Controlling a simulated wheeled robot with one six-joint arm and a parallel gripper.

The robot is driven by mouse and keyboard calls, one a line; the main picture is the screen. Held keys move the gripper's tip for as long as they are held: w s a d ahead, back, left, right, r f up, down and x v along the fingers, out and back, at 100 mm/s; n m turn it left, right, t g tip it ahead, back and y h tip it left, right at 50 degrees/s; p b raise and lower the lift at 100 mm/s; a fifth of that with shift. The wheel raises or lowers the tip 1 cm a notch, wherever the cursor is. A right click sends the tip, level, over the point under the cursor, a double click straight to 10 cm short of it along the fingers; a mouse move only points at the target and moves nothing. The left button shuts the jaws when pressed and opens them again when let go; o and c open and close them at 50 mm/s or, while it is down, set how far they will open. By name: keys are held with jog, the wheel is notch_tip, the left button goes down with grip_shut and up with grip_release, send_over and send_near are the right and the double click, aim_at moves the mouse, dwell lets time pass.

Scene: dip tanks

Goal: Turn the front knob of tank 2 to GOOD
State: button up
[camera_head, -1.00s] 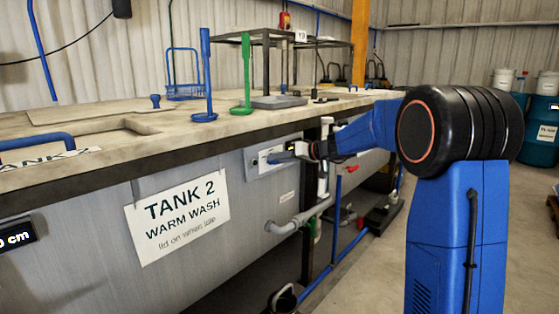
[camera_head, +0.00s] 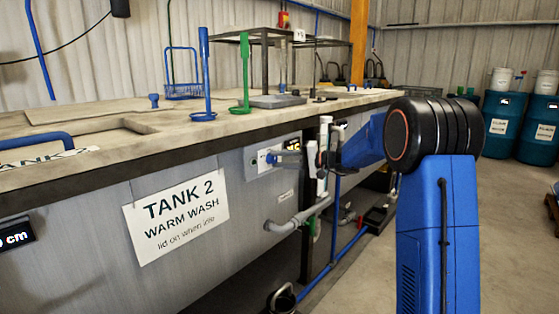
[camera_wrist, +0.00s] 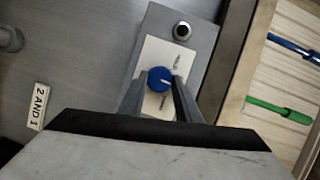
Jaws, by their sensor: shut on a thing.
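The front of tank 2 carries a white sign (camera_head: 177,214) reading "TANK 2 WARM WASH". In the wrist view the blue round knob (camera_wrist: 160,79) with a white pointer line sits on a white plate (camera_wrist: 153,100). My gripper (camera_wrist: 161,84) has its two grey fingers on either side of the knob, shut on it. The plate's lettering is too small to read surely.
White and grey pipes (camera_head: 300,213) stand beside and below my arm. The tank-top edge (camera_head: 150,154) runs above the panel, with a blue ladle (camera_head: 206,80) and a green one (camera_head: 245,75) on it.

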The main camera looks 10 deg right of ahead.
jog(key=m, duration=0.1)
jog(key=m+y, duration=0.1)
jog(key=m, duration=0.1)
jog(key=m+t+y, duration=0.1)
jog(key=m, duration=0.1)
jog(key=shift+f, duration=0.35)
jog(key=m+t, duration=0.1)
jog(key=m, duration=0.2)
jog(key=m+t, duration=0.1)
jog(key=m, duration=0.2)
jog(key=shift+f+y, duration=0.2)
jog(key=shift+y, duration=0.1)
jog(key=shift+m, duration=0.3)
jog(key=o, duration=1.1)
jog(key=shift+c, duration=0.2)
jog(key=shift+s, duration=0.1)
jog(key=v, duration=1.7)
jog(key=shift+f, duration=0.25)
jog(key=shift+s, duration=0.15)
